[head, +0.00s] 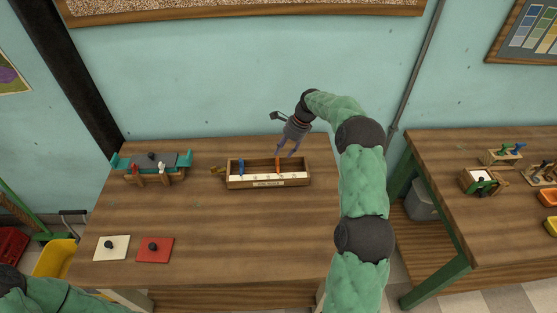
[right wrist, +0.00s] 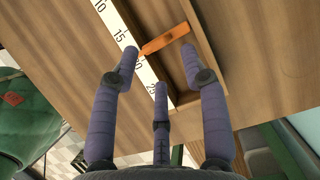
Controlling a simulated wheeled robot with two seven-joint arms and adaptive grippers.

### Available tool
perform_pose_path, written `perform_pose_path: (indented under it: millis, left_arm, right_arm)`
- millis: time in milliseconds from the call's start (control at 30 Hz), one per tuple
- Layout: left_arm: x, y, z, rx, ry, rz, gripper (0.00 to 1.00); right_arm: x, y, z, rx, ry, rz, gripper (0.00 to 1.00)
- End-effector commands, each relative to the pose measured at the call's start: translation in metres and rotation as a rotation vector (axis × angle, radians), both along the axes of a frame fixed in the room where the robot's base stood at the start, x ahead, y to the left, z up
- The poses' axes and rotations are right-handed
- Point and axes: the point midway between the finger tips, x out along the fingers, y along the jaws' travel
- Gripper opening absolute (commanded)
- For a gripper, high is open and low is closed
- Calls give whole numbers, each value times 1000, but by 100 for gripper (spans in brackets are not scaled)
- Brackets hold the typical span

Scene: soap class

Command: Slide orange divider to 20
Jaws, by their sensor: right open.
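The wooden soap mould tray (head: 226,180) stands on the middle table, with a white number scale (head: 240,178) along its front wall. The orange divider (head: 278,166) stands across the tray right of its middle. In the right wrist view the orange divider (right wrist: 168,38) has its pointed end at the scale, between 15 and a partly hidden number that looks like 20. My right gripper (head: 287,152) is over the tray at the divider. My left gripper is not visible.
A teal-and-grey device (head: 152,160) is at the table's left back. White (head: 112,248) and red (head: 154,250) knobbed plates lie at the front left. The table front right is clear.

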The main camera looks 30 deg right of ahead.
Motion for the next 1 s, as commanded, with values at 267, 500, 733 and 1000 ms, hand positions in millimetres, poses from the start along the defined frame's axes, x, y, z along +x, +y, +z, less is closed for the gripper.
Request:
perform_pose_path:
  millis: [267,500,733,1000]
  left_arm:
    - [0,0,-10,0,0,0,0]
    - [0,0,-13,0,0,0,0]
    - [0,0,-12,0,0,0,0]
    - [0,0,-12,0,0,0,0]
  right_arm:
    - [8,15,-42,0,0,1,45]
    - [11,19,-54,-1,-1,1,45]
    - [11,20,-55,-1,-1,1,45]
    - [11,19,-54,-2,-3,0,0]
